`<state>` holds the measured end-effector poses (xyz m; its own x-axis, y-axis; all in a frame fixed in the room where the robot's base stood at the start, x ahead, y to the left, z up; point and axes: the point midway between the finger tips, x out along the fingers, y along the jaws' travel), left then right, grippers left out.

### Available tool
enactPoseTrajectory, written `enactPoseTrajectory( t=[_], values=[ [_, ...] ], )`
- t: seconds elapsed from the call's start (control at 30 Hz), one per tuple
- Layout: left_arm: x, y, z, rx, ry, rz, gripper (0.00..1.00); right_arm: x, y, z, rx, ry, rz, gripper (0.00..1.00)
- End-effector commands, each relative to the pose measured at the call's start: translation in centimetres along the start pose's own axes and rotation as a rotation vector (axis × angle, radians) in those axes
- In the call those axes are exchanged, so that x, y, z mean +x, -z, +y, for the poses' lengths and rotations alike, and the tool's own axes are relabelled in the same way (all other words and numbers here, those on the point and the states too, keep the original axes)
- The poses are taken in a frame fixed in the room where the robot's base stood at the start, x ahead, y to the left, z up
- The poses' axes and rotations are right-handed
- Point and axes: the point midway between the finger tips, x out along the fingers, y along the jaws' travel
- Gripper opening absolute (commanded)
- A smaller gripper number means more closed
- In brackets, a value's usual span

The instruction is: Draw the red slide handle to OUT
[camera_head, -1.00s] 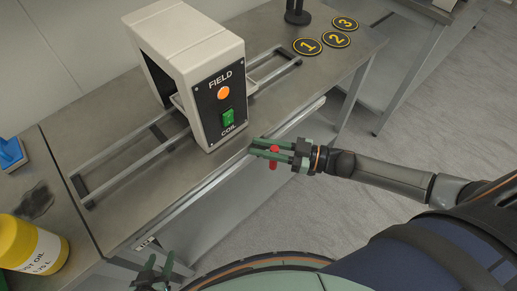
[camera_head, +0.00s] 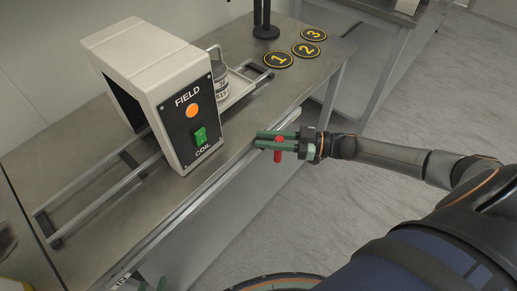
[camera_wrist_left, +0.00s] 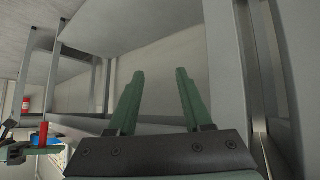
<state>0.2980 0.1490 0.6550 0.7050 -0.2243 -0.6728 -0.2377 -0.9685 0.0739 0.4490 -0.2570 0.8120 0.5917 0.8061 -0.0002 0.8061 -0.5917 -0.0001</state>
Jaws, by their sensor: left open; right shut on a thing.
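The red slide handle (camera_head: 277,156) is at the table's front edge, right of the FIELD/COIL housing (camera_head: 150,80). My right gripper (camera_head: 268,140) is shut on it; handle and gripper also show at the left of the left wrist view, the handle (camera_wrist_left: 43,134) upright. A carriage (camera_head: 240,84) with a grey labelled can (camera_head: 219,80) stands on the rails just right of the housing. My left gripper (camera_wrist_left: 155,85) is open and empty in its wrist view; only a bit of it shows at the bottom edge of the head view. No OUT mark is readable.
The housing has a lit orange lamp (camera_head: 193,110) and a green switch (camera_head: 200,137). The floor at right is clear.

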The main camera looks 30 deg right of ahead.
Motion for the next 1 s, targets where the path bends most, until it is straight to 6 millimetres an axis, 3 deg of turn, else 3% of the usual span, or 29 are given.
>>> enactPoseTrajectory(
  t=[0.6,1.0],
  values=[
    [2.4,-0.8,1.4,0.014,-0.04,0.008,0.5,-3.9,-0.1,6.0,-0.005,-0.005,0.0,0.0],
    [2.6,-1.6,1.0,0.014,-0.033,0.008,0.5,-5.1,0.0,7.8,-0.002,-0.003,0.0,0.0]
  ],
)
